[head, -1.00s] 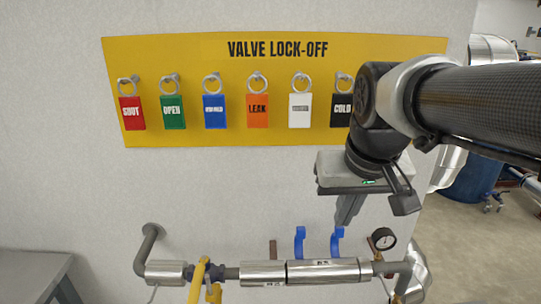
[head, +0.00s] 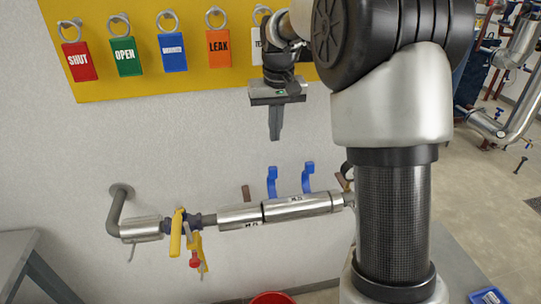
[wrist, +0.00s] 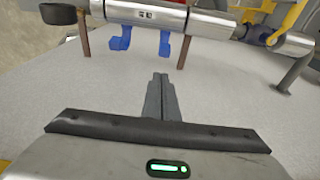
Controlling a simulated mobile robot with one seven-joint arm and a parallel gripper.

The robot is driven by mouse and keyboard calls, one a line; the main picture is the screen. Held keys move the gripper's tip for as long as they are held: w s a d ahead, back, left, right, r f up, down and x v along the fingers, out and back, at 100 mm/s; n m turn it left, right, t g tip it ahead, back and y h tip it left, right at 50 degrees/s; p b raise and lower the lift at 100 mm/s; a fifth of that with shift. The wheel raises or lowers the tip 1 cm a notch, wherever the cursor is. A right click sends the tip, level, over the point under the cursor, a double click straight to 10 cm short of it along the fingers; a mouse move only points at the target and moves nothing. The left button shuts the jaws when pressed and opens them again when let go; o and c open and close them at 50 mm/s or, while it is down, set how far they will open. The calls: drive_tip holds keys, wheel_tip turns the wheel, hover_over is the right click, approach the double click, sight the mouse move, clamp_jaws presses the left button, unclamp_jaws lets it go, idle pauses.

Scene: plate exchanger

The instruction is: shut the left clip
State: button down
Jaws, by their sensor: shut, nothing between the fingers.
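The left clip (head: 272,183) is a blue hooked piece standing raised at the upper side of the silver pipe sleeve (head: 300,206); it looks open. A similar blue right clip (head: 308,177) stands beside it. In the wrist view, where left and right are swapped, the left clip (wrist: 165,44) is the right one of the pair, and the other clip (wrist: 121,38) hangs near it. My gripper (head: 275,137) is shut and empty, pointing down above the left clip, apart from it. Its closed fingers also show in the wrist view (wrist: 160,78).
A yellow-handled valve (head: 177,232) with a red and yellow tag (head: 196,258) sits left on the pipe. A yellow lock board (head: 190,85) with hanging coloured tags is above. A grey table (head: 25,250) stands at left. The wall between board and pipe is clear.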

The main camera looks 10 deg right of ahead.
wheel_tip(320, 180, down, 10)
drive_tip(key=w, duration=0.1)
drive_tip(key=shift+w, duration=0.3)
idle(0.3)
drive_tip(key=shift+b, duration=0.35)
